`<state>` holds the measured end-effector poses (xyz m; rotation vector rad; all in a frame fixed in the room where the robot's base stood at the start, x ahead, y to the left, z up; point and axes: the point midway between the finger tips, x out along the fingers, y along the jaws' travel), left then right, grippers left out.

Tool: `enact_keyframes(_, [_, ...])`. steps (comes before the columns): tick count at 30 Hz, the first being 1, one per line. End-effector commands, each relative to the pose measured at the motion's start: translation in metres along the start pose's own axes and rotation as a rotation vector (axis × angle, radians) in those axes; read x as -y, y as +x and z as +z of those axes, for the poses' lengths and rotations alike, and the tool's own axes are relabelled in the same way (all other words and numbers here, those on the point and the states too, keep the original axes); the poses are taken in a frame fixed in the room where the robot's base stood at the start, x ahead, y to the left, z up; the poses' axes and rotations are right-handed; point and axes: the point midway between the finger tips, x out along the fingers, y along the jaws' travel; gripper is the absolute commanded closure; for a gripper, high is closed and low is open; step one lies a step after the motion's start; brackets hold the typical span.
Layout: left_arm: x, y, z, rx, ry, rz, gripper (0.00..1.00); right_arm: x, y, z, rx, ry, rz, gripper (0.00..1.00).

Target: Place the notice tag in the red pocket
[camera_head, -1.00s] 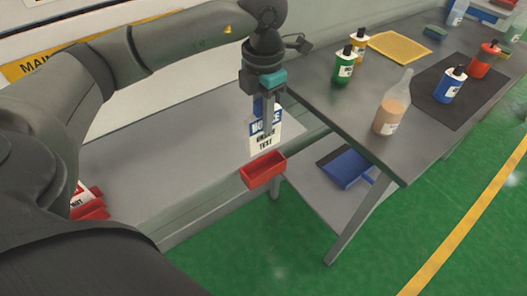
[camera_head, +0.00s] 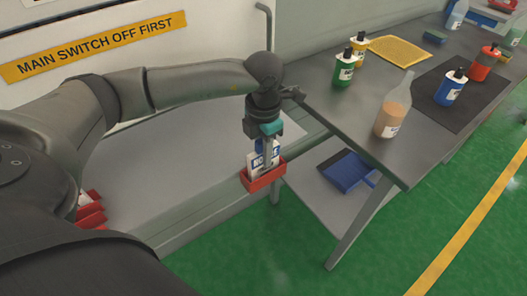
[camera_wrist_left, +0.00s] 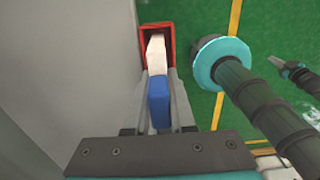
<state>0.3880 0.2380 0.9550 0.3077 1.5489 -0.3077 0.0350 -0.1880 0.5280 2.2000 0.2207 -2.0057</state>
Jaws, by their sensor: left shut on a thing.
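The notice tag (camera_head: 258,160) is white with a blue band and dark lettering. My left gripper (camera_head: 262,155) is shut on its upper part and points down. The tag's lower part is inside the red pocket (camera_head: 266,180), hidden behind its front wall. The red pocket is an open-topped box on the edge of the grey ledge. In the left wrist view the blue and white tag (camera_wrist_left: 157,85) lies between my fingers, with its far end within the red pocket's walls (camera_wrist_left: 145,35).
A grey table (camera_head: 360,120) on the right holds several bottles, a yellow mesh mat (camera_head: 400,48) and a dark mat (camera_head: 440,100). More red pockets (camera_head: 90,212) show at the left.

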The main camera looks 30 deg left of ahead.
Motion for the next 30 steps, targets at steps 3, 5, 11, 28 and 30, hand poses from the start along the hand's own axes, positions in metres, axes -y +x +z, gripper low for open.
enact_keyframes(3, [0.0, 0.004, 0.0, 0.0, 0.0, 0.0, 0.77, 0.0, 0.004, 0.001, 0.0, 0.0, 0.0, 1.0])
enact_keyframes(5, [0.0, 0.003, 0.0, 0.0, 0.0, 0.0, 0.7, 0.0, 0.003, 0.001, 0.0, 0.0, 0.0, 1.0])
enact_keyframes(11, [0.0, 0.002, 0.0, 0.0, 0.0, 0.0, 0.48, 0.0, 0.002, 0.001, 0.001, 0.0, 0.0, 1.0])
enact_keyframes(28, [0.0, -0.043, 0.001, 0.005, 0.002, 0.002, 0.48, 0.0, -0.004, 0.0, 0.0, 0.0, 0.0, 1.0])
enact_keyframes(30, [-0.001, -0.059, 0.001, 0.005, 0.0, 0.002, 0.48, 0.0, -0.006, 0.0, 0.0, 0.0, 0.0, 1.0])
